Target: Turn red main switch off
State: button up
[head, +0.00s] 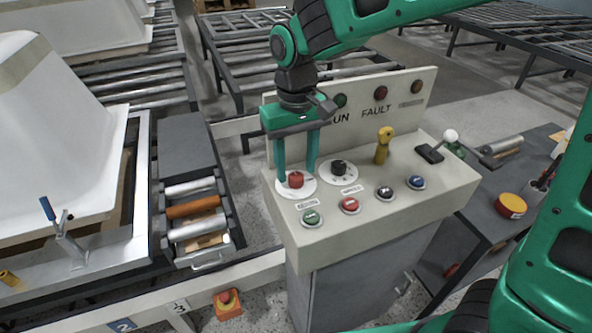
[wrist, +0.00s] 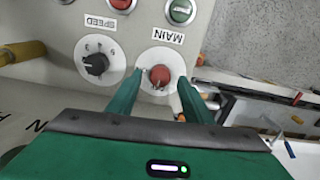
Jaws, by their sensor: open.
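The red main switch (head: 296,180) is a round red knob on a white disc at the left end of the control box's sloped top. In the wrist view the red knob (wrist: 160,76) sits beside the label MAIN. My gripper (head: 296,172) points down over it, open, with one green finger on each side of the knob. In the wrist view the fingertips (wrist: 163,78) also lie to either side of the knob. I cannot tell whether they touch it. The knob's exact turn angle is hard to read.
The black speed knob (head: 339,168) is close on the right. Green (head: 311,218), red (head: 349,205), black (head: 385,193) and blue (head: 416,182) buttons line the front. A yellow lever (head: 383,146) and a white-ball lever (head: 450,137) stand further right. The lamp panel (head: 350,108) rises behind.

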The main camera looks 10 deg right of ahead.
jog(key=shift+f, duration=1.1)
jog(key=c, duration=1.1)
jog(key=shift+o, duration=0.2)
jog(key=shift+n, duration=1.1)
jog(key=o, duration=1.1)
jog(key=shift+c, duration=0.2)
jog(key=shift+r, duration=0.15)
